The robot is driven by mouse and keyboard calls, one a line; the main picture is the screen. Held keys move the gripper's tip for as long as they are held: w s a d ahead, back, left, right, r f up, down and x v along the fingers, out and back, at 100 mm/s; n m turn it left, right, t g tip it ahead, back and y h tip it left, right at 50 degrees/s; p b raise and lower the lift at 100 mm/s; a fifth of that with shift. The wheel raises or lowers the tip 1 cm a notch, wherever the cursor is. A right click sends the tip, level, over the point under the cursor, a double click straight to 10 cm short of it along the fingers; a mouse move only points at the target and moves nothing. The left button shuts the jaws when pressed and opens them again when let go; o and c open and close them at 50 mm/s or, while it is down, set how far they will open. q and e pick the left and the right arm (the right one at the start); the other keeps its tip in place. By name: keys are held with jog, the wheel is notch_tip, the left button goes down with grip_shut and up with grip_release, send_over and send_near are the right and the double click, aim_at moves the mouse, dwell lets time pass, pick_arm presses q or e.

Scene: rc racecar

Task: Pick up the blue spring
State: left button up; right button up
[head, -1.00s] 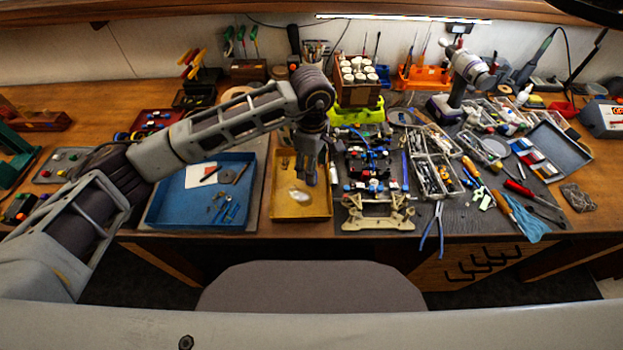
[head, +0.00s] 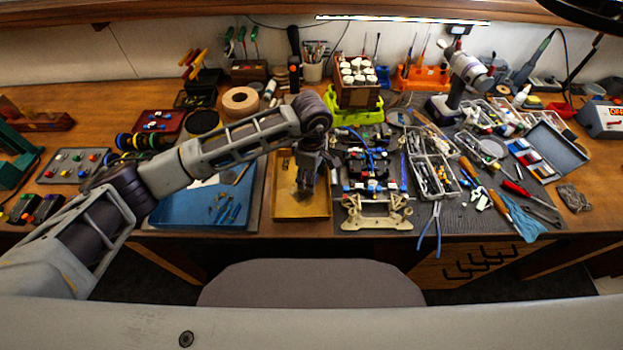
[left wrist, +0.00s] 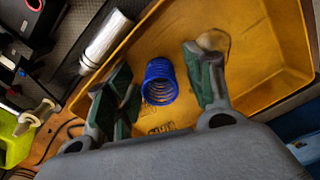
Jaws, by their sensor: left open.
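The blue spring (left wrist: 160,82) shows in the left wrist view, lying in the yellow tray (left wrist: 265,50). My left gripper (left wrist: 163,80) is open, with its green-padded fingers on either side of the spring in that view. I cannot tell whether a finger touches it. In the head view my left gripper (head: 305,185) is over the yellow tray (head: 285,209), and the spring cannot be made out there. My right gripper is not in view.
A blue tray (head: 170,215) with small parts stands left of the yellow tray. The RC car chassis (head: 375,165) is close on the right. A silver cylinder (left wrist: 107,38) lies by the yellow tray's edge in the left wrist view. A chair (head: 310,285) stands in front.

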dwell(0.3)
pick_arm(q)
jog(key=c, duration=0.7)
jog(key=shift+c, duration=0.5)
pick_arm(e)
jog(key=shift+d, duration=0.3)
pick_arm(q)
jog(key=shift+r, duration=0.2)
notch_tip(320, 180, up, 10)
jog(key=shift+f+b, duration=0.15)
jog(key=shift+b, duration=0.7)
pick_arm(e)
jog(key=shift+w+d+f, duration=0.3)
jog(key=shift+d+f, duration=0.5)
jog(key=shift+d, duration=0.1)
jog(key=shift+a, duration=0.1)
